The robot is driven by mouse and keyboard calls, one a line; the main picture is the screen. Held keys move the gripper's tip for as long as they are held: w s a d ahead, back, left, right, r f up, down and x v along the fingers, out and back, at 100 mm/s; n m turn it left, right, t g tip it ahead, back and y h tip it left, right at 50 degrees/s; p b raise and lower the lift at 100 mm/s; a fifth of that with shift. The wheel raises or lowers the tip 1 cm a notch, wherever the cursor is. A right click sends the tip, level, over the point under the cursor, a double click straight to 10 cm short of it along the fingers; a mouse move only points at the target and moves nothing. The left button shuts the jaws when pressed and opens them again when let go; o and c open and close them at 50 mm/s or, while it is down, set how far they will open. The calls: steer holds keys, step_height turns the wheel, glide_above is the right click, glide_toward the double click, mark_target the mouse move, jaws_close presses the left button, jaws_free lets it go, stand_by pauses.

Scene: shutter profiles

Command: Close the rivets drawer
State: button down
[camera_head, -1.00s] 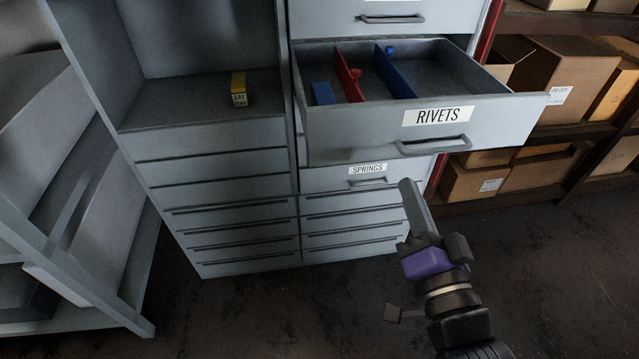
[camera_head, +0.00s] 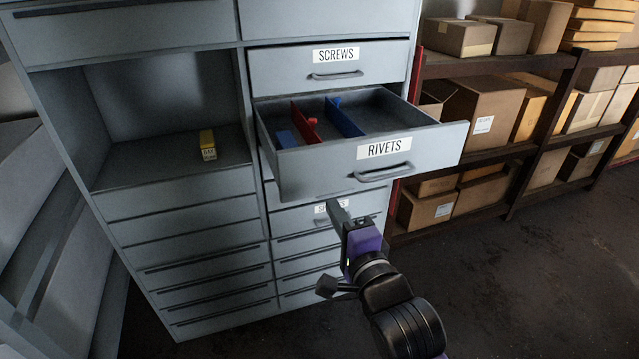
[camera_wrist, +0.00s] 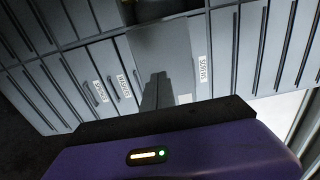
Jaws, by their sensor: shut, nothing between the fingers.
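The rivets drawer (camera_head: 440,150) is pulled well out of the grey cabinet in the head view, its white RIVETS label and bar handle facing front. My gripper (camera_head: 336,206) is shut and empty, low in front of the cabinet, below the rivets drawer's front. It partly covers the springs label. I cannot tell its exact distance from the drawer.
The screws drawer (camera_head: 335,68) above is shut. The springs drawer (camera_head: 285,218) below looks shut. A yellow box (camera_head: 208,145) stands in the open bay at left. Shelves with cardboard boxes (camera_head: 480,110) stand at right. The floor (camera_head: 510,290) at lower right is clear.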

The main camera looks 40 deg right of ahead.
mark_target(315, 178)
steer(key=p+x, duration=0.1)
steer(key=x, duration=0.8)
steer(key=shift+w, duration=0.1)
